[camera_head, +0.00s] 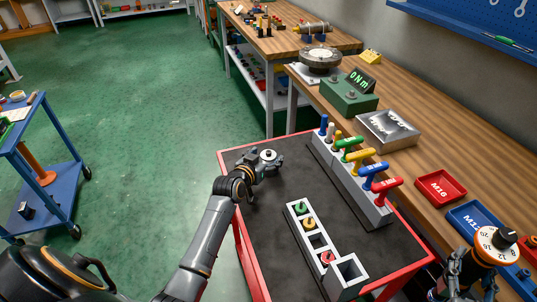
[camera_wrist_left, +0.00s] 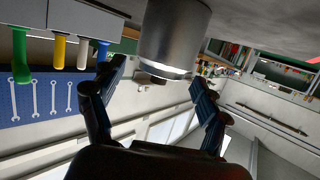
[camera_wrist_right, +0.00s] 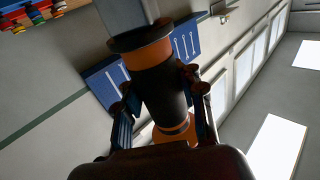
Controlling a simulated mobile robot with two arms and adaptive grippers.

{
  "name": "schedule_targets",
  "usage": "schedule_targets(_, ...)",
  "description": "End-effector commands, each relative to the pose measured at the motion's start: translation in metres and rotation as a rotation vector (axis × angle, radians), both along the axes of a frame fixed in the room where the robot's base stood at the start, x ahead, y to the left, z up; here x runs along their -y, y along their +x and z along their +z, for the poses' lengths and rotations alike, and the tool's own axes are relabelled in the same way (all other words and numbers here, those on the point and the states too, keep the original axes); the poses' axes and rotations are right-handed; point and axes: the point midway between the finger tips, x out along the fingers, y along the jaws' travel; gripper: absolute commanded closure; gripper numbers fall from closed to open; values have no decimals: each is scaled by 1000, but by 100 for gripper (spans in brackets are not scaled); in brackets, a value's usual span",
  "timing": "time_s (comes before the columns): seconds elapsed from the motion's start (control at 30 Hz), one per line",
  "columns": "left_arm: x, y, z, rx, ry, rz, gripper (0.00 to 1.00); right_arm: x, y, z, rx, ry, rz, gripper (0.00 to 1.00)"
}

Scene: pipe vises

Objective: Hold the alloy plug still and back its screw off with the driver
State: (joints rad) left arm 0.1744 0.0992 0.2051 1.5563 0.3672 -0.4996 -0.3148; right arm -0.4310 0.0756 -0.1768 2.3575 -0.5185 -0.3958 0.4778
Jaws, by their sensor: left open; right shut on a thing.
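The alloy plug (camera_head: 267,154) stands upright on the dark top of the red cart, near its far left corner, with a dark spot on its top. My left gripper (camera_head: 272,164) is beside it at low height, jaws open. In the left wrist view, the silvery plug (camera_wrist_left: 172,35) is ahead of and between the spread fingers (camera_wrist_left: 160,85), with a gap on both sides. My right gripper (camera_head: 472,284) is shut on the driver (camera_head: 495,246), which has a white numbered dial and black knob. In the right wrist view, the driver's black body (camera_wrist_right: 162,90) with orange bands sits between the fingers.
A grey rack (camera_head: 350,180) with coloured T-handles stands right of the plug. A pale tray (camera_head: 318,240) with coloured pieces is nearer. The workbench holds a green 0Nm box (camera_head: 347,97), a red M16 bin (camera_head: 440,187) and a blue bin (camera_head: 470,217).

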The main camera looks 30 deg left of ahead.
Motion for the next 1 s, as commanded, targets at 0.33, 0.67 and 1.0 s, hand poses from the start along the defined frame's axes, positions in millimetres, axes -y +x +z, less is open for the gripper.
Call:
schedule_targets(0.33,-2,21,-6,0,1,1,24,0,0,2,8,0,1,100)
schedule_targets(0.67,-2,21,-6,0,1,1,40,0,0,2,8,0,1,100)
schedule_targets(1.0,-1,20,-8,-4,1,1,100,0,0,2,8,0,1,100)
